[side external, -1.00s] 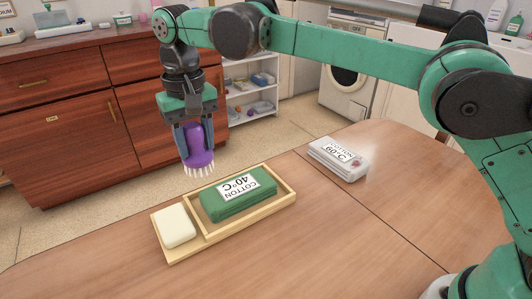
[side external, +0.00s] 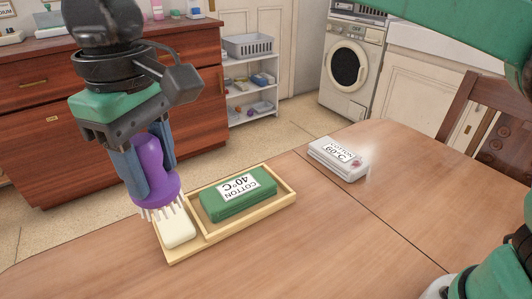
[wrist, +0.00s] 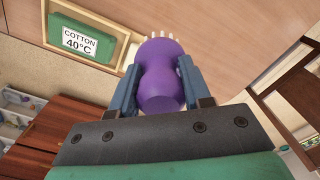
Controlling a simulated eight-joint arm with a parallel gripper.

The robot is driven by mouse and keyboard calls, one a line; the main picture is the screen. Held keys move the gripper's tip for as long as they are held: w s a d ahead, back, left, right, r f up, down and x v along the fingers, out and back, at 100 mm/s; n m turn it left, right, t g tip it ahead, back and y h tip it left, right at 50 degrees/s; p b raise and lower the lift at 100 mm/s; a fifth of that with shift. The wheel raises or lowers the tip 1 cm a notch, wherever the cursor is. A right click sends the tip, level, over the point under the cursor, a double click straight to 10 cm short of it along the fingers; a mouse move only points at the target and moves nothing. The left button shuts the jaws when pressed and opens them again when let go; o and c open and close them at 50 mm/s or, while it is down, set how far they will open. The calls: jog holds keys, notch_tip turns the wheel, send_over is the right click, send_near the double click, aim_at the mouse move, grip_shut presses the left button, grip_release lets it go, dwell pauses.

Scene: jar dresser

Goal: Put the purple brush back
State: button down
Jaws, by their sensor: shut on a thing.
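The purple brush (side external: 151,165) with white bristles is held in my gripper (side external: 147,182), bristles pointing down. My gripper is shut on its purple body; in the wrist view the brush (wrist: 160,75) sits between the two blue fingers. In the side view the brush overlaps the left end of the wooden tray (side external: 283,207). Its bristles appear in front of or above the cream soap bar (side external: 178,231); I cannot tell the exact gap.
A green folded cloth labelled cotton 40°C (side external: 240,200) lies in the tray's larger compartment. A white folded cloth (side external: 335,162) lies on the table to the right. The table (side external: 330,245) in front is clear. A wooden chair (side external: 500,120) stands at the right.

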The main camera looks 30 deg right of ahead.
notch_tip(320, 180, down, 19)
jog(key=shift+f, duration=0.2)
jog(key=shift+f, duration=0.1)
dwell(0.3)
jog(key=shift+c, duration=2)
grip_release()
notch_tip(320, 180, up, 12)
jog(key=w+d+r+m+t+y, duration=0.1)
jog(key=d+m+t, duration=0.1)
jog(key=d, duration=0.6)
jog(key=w+d+r+m+t, duration=0.1)
jog(key=d+m, duration=0.1)
jog(key=d, duration=0.6)
jog(key=s+d+f+m+t, duration=0.1)
jog(key=s+d+t, duration=0.1)
jog(key=d, duration=0.4)
jog(key=s+d+f+m+t+h, duration=0.1)
jog(key=s+d+f+m+t, duration=0.1)
jog(key=d, duration=0.4)
jog(key=shift+s+d+f, duration=0.15)
jog(key=shift+s+f, duration=0.15)
jog(key=shift+s, duration=0.15)
